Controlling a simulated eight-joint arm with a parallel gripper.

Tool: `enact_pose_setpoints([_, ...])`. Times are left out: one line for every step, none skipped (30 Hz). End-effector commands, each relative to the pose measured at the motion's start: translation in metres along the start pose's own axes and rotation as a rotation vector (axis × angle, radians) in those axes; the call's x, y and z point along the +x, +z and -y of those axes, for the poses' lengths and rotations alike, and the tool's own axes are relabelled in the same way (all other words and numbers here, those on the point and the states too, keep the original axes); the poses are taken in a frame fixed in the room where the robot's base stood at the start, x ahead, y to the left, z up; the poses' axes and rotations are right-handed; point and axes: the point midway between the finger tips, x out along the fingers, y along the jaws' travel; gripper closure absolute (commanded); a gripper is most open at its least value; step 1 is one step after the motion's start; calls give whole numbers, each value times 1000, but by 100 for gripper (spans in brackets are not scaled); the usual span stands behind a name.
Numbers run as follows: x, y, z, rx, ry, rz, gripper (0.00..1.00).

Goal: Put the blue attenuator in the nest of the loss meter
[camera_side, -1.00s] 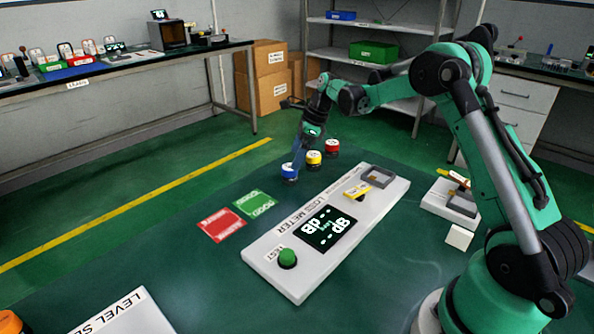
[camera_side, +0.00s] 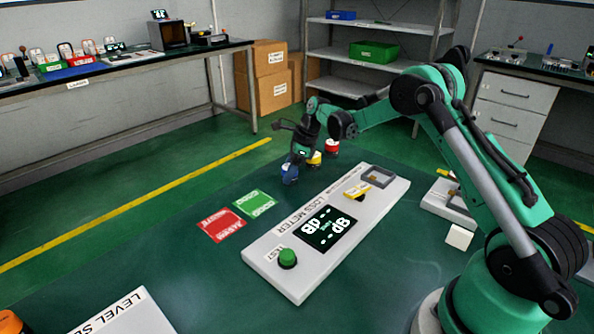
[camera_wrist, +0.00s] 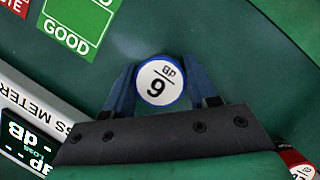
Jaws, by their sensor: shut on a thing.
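The blue attenuator (camera_side: 290,174) stands upright on the green table, left of the loss meter's far end. My gripper (camera_side: 292,164) is down at it, with its fingers shut on its sides. In the wrist view the round white top of the attenuator (camera_wrist: 160,81), with printed marks, sits between the two blue fingers (camera_wrist: 158,90). The loss meter (camera_side: 276,263) is a long white unit with a dark display and a green button. Its nest (camera_side: 379,177) is a grey square frame at the far right end and looks empty.
A yellow attenuator (camera_side: 314,159) and a red attenuator (camera_side: 332,147) stand close behind my gripper. A yellow lever (camera_side: 357,189) lies in front of the nest. Green (camera_side: 254,204) and red (camera_side: 221,225) mats lie left of the meter. Another white device (camera_side: 450,203) stands right.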

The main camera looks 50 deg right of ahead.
Motion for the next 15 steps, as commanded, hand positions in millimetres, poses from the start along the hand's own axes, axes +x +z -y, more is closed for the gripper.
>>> enact_pose_setpoints([0,0,0,0,0,0,100])
enact_pose_setpoints([0,0,0,0,0,1,100])
enact_pose_setpoints([0,0,0,0,0,1,100])
enact_pose_setpoints([0,0,0,0,0,1,100])
enact_pose_setpoints([0,0,0,0,0,1,100])
enact_pose_setpoints([0,0,0,0,0,1,100])
enact_pose_setpoints([0,0,0,0,0,1,100])
enact_pose_setpoints([-1,0,0,0,0,1,100])
enact_pose_setpoints([-1,1,0,0,0,1,100])
enact_pose_setpoints([-2,1,0,0,0,1,100])
enact_pose_setpoints([-4,2,0,0,0,1,100])
enact_pose_setpoints([-6,2,0,0,0,1,100])
enact_pose_setpoints([-8,4,0,0,0,1,100])
enact_pose_setpoints([-11,5,0,0,0,1,100])
enact_pose_setpoints([-16,7,0,0,0,1,100])
